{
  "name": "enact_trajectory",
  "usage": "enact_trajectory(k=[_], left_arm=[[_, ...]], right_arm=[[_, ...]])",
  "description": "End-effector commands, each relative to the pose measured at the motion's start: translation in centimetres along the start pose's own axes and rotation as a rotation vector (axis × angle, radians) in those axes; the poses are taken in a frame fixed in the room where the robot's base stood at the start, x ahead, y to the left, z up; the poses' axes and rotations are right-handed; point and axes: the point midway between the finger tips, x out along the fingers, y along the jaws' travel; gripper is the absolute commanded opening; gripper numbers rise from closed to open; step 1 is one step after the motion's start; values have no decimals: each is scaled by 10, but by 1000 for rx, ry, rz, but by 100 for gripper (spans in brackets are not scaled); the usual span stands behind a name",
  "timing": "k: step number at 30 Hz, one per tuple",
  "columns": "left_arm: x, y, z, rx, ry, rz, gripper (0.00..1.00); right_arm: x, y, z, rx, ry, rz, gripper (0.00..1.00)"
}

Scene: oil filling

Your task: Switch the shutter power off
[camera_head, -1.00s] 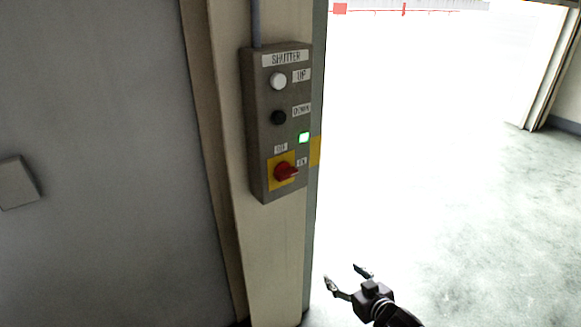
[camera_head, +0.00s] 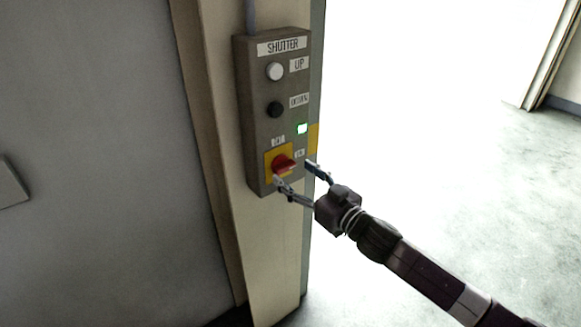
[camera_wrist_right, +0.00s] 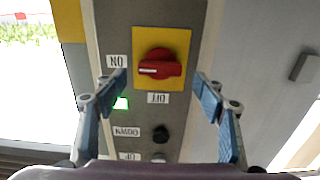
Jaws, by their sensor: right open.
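The shutter control box (camera_head: 251,130) is fixed to the cream post. Its red rotary power switch (camera_head: 284,164) sits on a yellow plate near the bottom, and its handle points toward the ON label. A small green light (camera_head: 302,128) above it is lit. My right gripper (camera_head: 296,174) is open, its two fingertips apart near the switch, one on each side of it in the picture. In the right wrist view the red switch (camera_wrist_right: 160,65) is upside down, between and beyond the open fingers, untouched. My left gripper is not in view.
A white UP button (camera_head: 275,71) and a black DOWN button (camera_head: 275,109) are higher on the box. The cream post (camera_head: 275,250) carries the box. A bright open doorway lies to the right, and a grey wall (camera_head: 100,180) is on the left.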

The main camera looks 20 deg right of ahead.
Motion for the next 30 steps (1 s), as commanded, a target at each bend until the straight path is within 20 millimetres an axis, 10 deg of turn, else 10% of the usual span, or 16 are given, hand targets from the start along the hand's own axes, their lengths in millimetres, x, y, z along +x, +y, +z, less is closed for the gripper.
enact_trajectory(k=[17, 30], left_arm=[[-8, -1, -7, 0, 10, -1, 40], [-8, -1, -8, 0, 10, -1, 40]], right_arm=[[26, 0, 1, -1, -1, 1, 64], [25, 0, 1, -1, -1, 1, 22]])
